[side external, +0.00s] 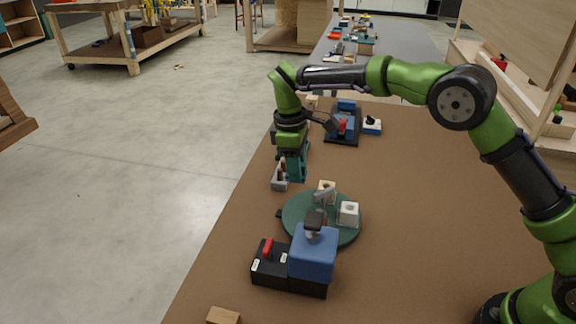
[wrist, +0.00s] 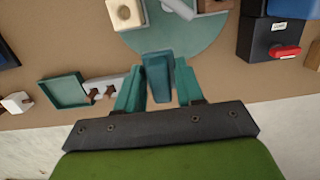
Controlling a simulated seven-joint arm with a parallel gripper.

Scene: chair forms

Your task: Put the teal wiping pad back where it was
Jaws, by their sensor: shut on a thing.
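The teal wiping pad (wrist: 158,78) is a small block between the two teal fingers of my gripper (wrist: 157,88) in the wrist view. My gripper is shut on it. In the side external view my gripper (side external: 296,175) points down near the table's left edge, beyond the green round plate (side external: 296,227). The pad cannot be told apart from the fingers there. A shallow teal tray (wrist: 64,91) lies left of the pad in the wrist view, next to a grey notched holder (wrist: 103,87). Whether the pad touches anything is unclear.
A white block (side external: 348,213), a wooden block and a grey clamp-like part stand on or by the round plate. A black box (side external: 270,265) with a red switch and a blue block (side external: 313,255) stand nearer. A black tray (side external: 333,138) lies beyond. The table's right is clear.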

